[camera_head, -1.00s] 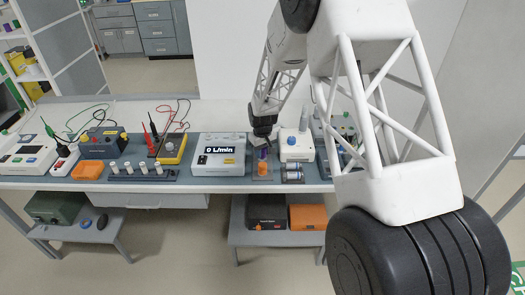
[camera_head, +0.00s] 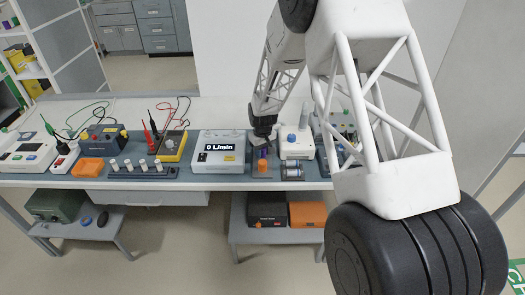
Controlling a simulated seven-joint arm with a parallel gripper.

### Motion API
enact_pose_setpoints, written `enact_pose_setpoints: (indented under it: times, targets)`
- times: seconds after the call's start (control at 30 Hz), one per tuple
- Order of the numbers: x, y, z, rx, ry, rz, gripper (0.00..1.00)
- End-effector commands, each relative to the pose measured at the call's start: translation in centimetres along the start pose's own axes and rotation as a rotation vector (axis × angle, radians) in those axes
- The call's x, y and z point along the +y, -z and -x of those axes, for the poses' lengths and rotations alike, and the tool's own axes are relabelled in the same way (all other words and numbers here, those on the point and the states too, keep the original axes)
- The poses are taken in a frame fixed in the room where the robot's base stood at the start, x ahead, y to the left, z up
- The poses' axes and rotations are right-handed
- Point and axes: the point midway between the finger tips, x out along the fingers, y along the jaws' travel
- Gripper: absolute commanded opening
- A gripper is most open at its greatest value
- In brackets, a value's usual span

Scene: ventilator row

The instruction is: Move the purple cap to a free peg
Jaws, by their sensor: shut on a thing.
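The purple cap (camera_head: 263,153) is a small purple piece on the bench, between the flow meter box and a white device with a blue knob. My gripper (camera_head: 264,141) points down directly over it and is shut on it; the fingertips are small and partly hidden. An orange piece (camera_head: 262,166) shows just below the cap in the picture; I cannot tell whether the two touch. A dark rack with several pale upright pegs (camera_head: 143,165) stands on the bench to the left; no purple cap shows on these pegs.
The white "0 L/min" box (camera_head: 218,165) stands between the rack and my gripper. The white blue-knobbed device (camera_head: 297,146) is close on the right, with metallic cylinders (camera_head: 292,172) in front. An orange tray (camera_head: 88,167) and a yellow meter (camera_head: 171,146) are further left.

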Motion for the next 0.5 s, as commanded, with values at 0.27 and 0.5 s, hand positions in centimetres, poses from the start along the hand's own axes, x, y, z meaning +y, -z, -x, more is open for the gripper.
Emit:
enact_pose_setpoints:
  times: [0.27, 0.5]
  targets:
    - [0.01, -0.01, -0.01, 0.000, 0.000, 0.000, 0.43]
    - [0.00, 0.00, 0.00, 0.000, 0.000, 0.000, 0.63]
